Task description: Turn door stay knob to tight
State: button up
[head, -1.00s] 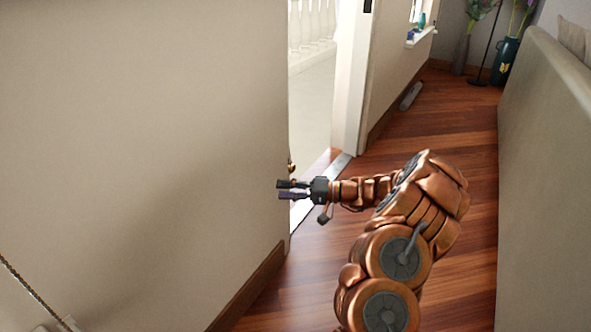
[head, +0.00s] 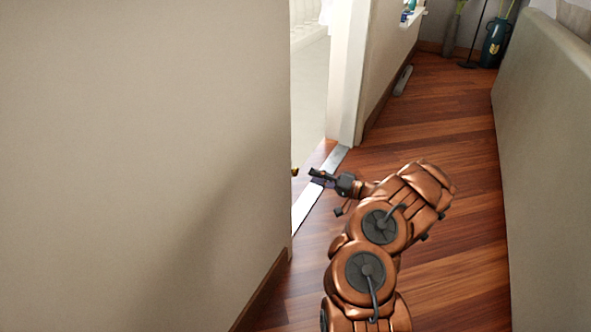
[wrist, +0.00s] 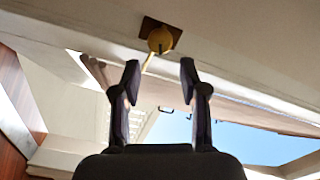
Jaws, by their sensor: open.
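The door stay knob (wrist: 160,40) is a round yellow-brass piece on a dark square plate, with a thin yellow rod running down from it. In the wrist view it sits just beyond the gap between my fingertips, apart from them. In the head view a small brass bit (head: 295,172) shows at the wall's edge by the doorway, left of my fingers. My gripper (head: 318,176) is open and empty; its two dark fingers also show in the wrist view (wrist: 160,75). The knob's setting cannot be read.
A beige wall (head: 140,150) fills the left, with a wooden baseboard. The open doorway has a white frame (head: 347,75) and a metal sill (head: 318,190). A grey-beige sofa-like block (head: 545,160) stands on the right.

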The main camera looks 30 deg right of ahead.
aim_at(293, 171)
jog(key=b+x, duration=0.1)
jog(key=x, duration=0.5)
jog(key=shift+w+a+b, duration=0.2)
jog(key=shift+b, duration=0.2)
grip_shut()
